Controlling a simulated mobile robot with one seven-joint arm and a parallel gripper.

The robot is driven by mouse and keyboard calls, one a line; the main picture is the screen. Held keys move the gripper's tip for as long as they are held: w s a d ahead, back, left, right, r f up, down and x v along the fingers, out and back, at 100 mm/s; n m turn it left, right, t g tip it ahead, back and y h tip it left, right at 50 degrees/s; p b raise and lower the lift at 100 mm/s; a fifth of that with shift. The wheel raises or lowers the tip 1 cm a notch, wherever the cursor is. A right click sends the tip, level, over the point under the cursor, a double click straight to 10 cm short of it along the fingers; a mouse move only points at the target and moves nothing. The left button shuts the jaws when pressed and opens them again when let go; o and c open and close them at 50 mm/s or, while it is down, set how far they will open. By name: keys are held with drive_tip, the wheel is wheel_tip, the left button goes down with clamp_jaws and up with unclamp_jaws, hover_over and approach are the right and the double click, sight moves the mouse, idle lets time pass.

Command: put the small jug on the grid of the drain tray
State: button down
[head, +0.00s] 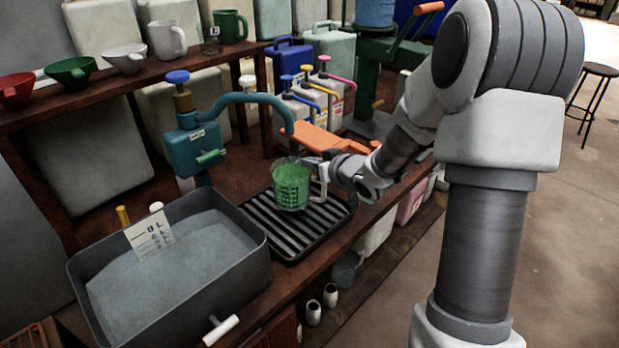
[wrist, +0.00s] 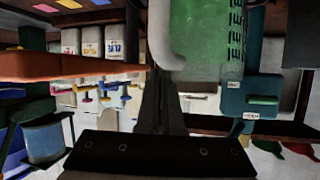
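The small jug (head: 291,186) is clear with dark markings and holds green liquid. It is upright over the black slatted grid of the drain tray (head: 315,228) in the head view; I cannot tell whether its base touches the slats. My gripper (head: 321,176) is at the jug's right side, at its pale handle. In the wrist view the jug (wrist: 210,40) fills the top middle, and my gripper's dark fingers (wrist: 163,85) are close together at the handle, seemingly shut on it. The jug's base is not visible in the wrist view.
A teal pump (head: 195,150) with a curved spout stands behind and left of the tray. A grey basin (head: 255,262) with a card stands to the left. An orange bar (head: 322,138) lies behind the jug. Small pump cans (head: 300,108) and a shelf with mugs (head: 167,39) are farther back.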

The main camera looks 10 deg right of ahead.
wheel_tip(320, 180, down, 3)
drive_tip(key=shift+f+b, duration=0.15)
drive_tip(key=shift+b, duration=0.35)
drive_tip(key=c, duration=1.5)
unclamp_jaws()
drive_tip(key=o, duration=0.4)
drive_tip(key=shift+o, duration=0.2)
drive_tip(key=p+v, duration=0.3)
drive_tip(key=v, duration=0.9)
